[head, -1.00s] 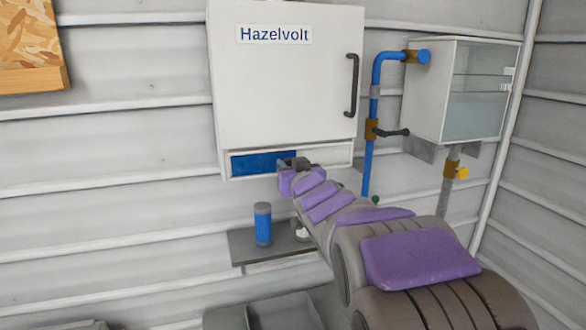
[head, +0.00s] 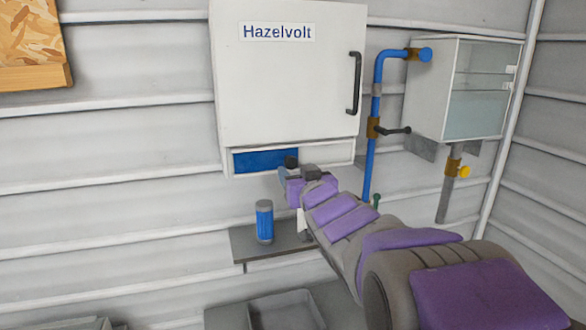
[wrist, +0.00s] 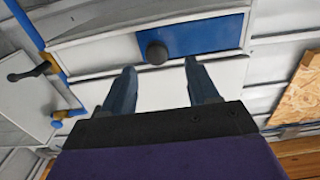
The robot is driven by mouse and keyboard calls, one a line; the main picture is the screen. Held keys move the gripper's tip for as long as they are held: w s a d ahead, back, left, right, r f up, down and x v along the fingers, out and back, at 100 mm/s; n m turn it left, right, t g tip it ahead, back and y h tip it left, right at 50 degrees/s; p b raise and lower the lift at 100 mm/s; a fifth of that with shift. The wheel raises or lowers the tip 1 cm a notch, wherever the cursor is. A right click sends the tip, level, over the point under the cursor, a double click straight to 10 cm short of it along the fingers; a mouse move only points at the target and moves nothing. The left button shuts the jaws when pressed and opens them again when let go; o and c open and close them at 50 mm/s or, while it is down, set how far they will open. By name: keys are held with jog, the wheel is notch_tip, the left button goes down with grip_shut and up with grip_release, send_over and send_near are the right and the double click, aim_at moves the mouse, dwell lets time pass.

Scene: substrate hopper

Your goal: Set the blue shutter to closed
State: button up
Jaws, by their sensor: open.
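The blue shutter (head: 262,161) fills the left part of a slot under the white Hazelvolt cabinet in the head view; the slot's right part is pale. A dark round knob (head: 291,161) sits near the shutter's right end. The wrist view shows the blue shutter (wrist: 205,36) with its knob (wrist: 156,53) near its left end there. My gripper (wrist: 160,68) is open and empty, its two fingers pointing toward the shutter with the knob just beyond and between the tips. In the head view my gripper (head: 287,174) is just below the knob, partly hidden by my wrist.
The white cabinet (head: 288,85) has a black handle (head: 355,82). A blue pipe (head: 374,100) with a dark lever (head: 395,131) and a glass-fronted box (head: 470,90) are at right. A blue canister (head: 264,221) stands on a grey shelf (head: 246,250) below.

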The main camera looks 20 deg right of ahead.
jog(key=s, duration=1.2)
jog(key=shift+w+f, duration=0.1)
jog(key=shift+f, duration=0.05)
jog(key=s+f+g+h+b, duration=0.15)
jog(key=s+f+g, duration=0.25)
jog(key=f, duration=0.4)
jog(key=s+f+m+g+b, duration=0.1)
jog(key=s+f+g+b, duration=0.2)
jog(key=f, duration=0.6)
jog(key=s+f+g, duration=0.4)
jog(key=s+f, duration=0.1)
jog(key=f, duration=0.3)
jog(key=s+a+f+g+b, duration=0.1)
jog(key=s+f+g, duration=0.3)
jog(key=s, duration=0.6)
jog(key=s+a+f+g+b, duration=0.2)
jog(key=s+a+f+g, duration=0.1)
jog(key=s, duration=0.6)
notch_tip(320, 180, down, 2)
jog(key=shift+s+f+n+g+y, duration=0.3)
jog(key=shift+s+g+y, duration=0.15)
jog(key=shift+g, duration=0.45)
jog(key=shift+w+a, duration=0.1)
jog(key=shift+c, duration=0.3)
